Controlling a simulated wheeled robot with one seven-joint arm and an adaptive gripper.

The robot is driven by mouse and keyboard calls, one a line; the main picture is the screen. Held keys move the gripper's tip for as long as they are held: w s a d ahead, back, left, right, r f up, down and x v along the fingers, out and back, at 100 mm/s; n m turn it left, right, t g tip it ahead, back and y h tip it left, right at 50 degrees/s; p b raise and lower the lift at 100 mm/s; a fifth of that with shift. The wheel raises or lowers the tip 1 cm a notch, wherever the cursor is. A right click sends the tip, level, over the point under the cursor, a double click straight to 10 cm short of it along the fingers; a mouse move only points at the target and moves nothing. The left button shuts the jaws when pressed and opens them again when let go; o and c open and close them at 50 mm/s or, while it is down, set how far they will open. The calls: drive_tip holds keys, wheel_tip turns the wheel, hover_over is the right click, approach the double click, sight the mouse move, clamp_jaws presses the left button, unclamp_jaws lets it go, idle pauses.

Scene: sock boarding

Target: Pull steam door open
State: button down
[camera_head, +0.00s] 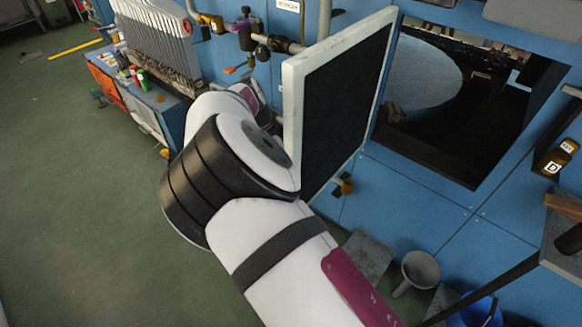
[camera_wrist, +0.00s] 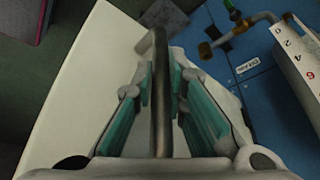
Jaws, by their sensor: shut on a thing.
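The steam door (camera_head: 345,95) is a pale-framed panel with a dark inner face. It stands swung out from the blue machine, and the square opening (camera_head: 455,105) beside it is uncovered. In the wrist view the door's pale outer face (camera_wrist: 75,110) fills the left and middle. A dark bar handle (camera_wrist: 160,95) runs between the teal finger pads of my gripper (camera_wrist: 162,95), which is shut on it. In the head view my gripper is hidden behind my arm and the door.
Pipes with valves (camera_head: 245,35) run along the blue wall left of the door. A low blue cabinet (camera_head: 125,90) with small cans stands further left. A grey funnel (camera_head: 418,270) and a blue bucket (camera_head: 475,312) sit below the opening.

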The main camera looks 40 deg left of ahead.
drive_tip(key=c, duration=1.6)
unclamp_jaws()
drive_tip(key=v, duration=1.2)
